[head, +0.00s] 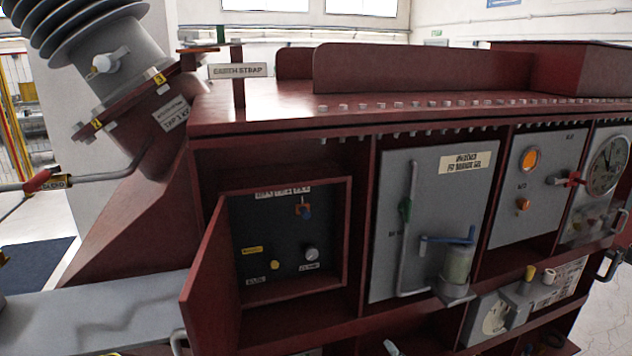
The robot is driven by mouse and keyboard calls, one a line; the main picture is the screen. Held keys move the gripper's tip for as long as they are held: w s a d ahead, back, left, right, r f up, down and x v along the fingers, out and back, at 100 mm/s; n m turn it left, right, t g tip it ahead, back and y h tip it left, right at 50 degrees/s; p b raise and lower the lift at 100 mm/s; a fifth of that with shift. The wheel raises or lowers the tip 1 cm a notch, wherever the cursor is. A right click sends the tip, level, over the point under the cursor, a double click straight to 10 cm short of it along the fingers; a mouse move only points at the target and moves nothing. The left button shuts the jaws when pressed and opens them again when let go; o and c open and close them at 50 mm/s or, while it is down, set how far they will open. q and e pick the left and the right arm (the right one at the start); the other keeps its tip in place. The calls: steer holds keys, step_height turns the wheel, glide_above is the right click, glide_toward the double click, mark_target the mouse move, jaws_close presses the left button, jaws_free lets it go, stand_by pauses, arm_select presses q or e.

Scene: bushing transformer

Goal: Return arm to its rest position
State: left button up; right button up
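Neither of my grippers can be made out in the head view, and no arm of mine is clearly visible. The dark red transformer cabinet (420,110) fills most of the view. Its small hinged door (213,275) stands open at the left. Behind it is a dark control panel (290,230) with a yellow knob (274,265), a pale round knob (312,254) and a small blue and orange switch (305,209).
A ribbed grey bushing (85,30) rises at upper left. A rod with a red clamp (42,181) crosses below it. A grey panel with piping (400,165), an orange lamp (530,159) and a dial gauge (607,166) stand right. Floor (602,315) shows at lower right.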

steer(key=s+d+f+m+g, duration=0.3)
steer(key=s+f+g, duration=0.1)
steer(key=s, duration=0.5)
steer(key=s+d+f+m+g+h, duration=0.1)
steer(key=s+d+f+m+g, duration=0.2)
steer(key=s, duration=0.6)
steer(key=s+d+f+m+g, duration=0.2)
steer(key=s+f+m+g, duration=0.15)
steer(key=s+f, duration=0.4)
step_height(320, 180, down, 27)
steer(key=s+g+b, duration=0.2)
steer(key=s+b, duration=0.1)
steer(key=s+d+f+b, duration=0.2)
steer(key=s+f, duration=1.4)
steer(key=f, duration=0.3)
steer(key=shift+s+d+n+g+b, duration=0.35)
steer(key=shift+s+n, duration=0.05)
steer(key=shift+n, duration=0.05)
